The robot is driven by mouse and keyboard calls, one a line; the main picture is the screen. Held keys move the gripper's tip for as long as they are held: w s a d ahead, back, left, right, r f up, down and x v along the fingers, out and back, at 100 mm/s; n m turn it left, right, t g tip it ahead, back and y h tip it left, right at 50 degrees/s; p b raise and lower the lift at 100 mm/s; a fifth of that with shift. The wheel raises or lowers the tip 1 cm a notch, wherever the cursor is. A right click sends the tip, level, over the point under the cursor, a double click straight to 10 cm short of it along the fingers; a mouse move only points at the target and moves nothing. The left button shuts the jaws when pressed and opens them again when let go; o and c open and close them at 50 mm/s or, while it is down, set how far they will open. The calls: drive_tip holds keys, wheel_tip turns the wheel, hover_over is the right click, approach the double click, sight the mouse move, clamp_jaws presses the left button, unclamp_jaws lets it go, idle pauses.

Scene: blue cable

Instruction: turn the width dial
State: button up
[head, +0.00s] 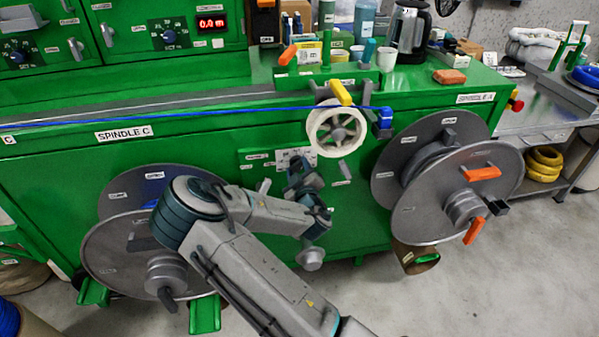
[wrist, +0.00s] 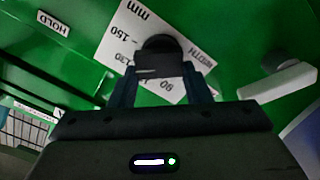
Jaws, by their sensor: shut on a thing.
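The width dial (wrist: 160,45) is a dark round knob on a white scale plate (wrist: 118,32). The plate is marked "mm" and "WIDTH", with numbers such as 150 and 80, upside down in the wrist view. My gripper (wrist: 161,68) is shut on the dial, one finger on each side. In the head view my gripper (head: 297,170) is at the green front panel, over the lower part of the white plate (head: 283,158). The dial is hidden or too small to tell there.
A HOLD label (wrist: 53,23) and a pale lever (wrist: 278,82) are near the dial. A white spool (head: 318,129) is just above my gripper. Large grey reels stand left (head: 100,252) and right (head: 408,222). A blue cable (head: 240,112) runs along the bench's front.

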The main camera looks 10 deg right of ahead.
drive_tip(key=n, duration=0.1)
drive_tip(key=n+b, duration=0.1)
drive_tip(key=n, duration=0.2)
drive_tip(key=shift+a+f+n+b, duration=0.2)
drive_tip(key=shift+f+n+b, duration=0.05)
drive_tip(key=shift+n+b, duration=0.05)
drive_tip(key=n+b, duration=0.1)
drive_tip(key=n, duration=0.3)
drive_tip(key=shift+a+f+n, duration=0.1)
drive_tip(key=shift+f+n, duration=0.05)
drive_tip(key=shift+n, duration=0.25)
drive_tip(key=o, duration=1)
